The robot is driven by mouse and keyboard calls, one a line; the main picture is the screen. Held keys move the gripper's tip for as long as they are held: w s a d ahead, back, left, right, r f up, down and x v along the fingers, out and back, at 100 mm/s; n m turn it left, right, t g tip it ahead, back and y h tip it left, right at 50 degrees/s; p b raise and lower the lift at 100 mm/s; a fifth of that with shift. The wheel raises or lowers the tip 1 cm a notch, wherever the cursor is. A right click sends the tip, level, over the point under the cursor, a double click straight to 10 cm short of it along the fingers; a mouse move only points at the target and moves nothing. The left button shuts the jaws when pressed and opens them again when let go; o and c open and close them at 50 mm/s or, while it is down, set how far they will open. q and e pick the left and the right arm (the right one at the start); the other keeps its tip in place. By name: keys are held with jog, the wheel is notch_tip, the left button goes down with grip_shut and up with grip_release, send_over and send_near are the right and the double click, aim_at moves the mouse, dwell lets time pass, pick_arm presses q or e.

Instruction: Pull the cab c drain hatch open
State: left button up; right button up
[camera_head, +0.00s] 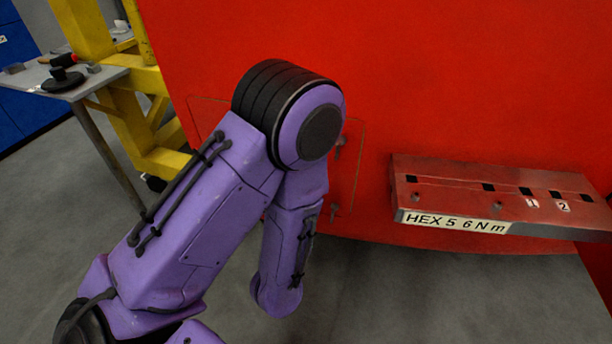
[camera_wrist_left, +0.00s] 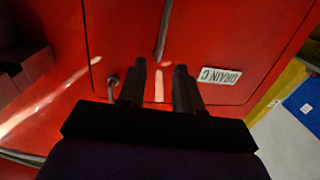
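The drain hatch is a red panel on the red nosecone, with an outlined edge (camera_head: 357,165) partly hidden behind my left arm in the head view. In the left wrist view the hatch (camera_wrist_left: 205,45) carries an upside-down "DRAIN C" label (camera_wrist_left: 220,76). A small latch (camera_wrist_left: 112,82) sits by its edge, left of the fingers, and a dark slim bar (camera_wrist_left: 164,30) lies beyond the fingertips. My left gripper (camera_wrist_left: 161,78) has its fingers apart in front of the hatch, with nothing seen between them but red surface. Contact cannot be told. My right gripper is not in view.
A red ledge (camera_head: 450,190) labelled "HEX 5 6 N m" juts out at the right. A yellow frame (camera_head: 135,95) and a grey worktable (camera_head: 95,83) with tools stand at the left. Grey floor (camera_head: 60,200) is open at lower left.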

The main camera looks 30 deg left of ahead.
pick_arm(q)
jog(key=b+x, duration=0.2)
jog(key=x, duration=0.8)
jog(key=shift+w+a+f, duration=0.1)
jog(key=shift+w, duration=0.05)
grip_shut()
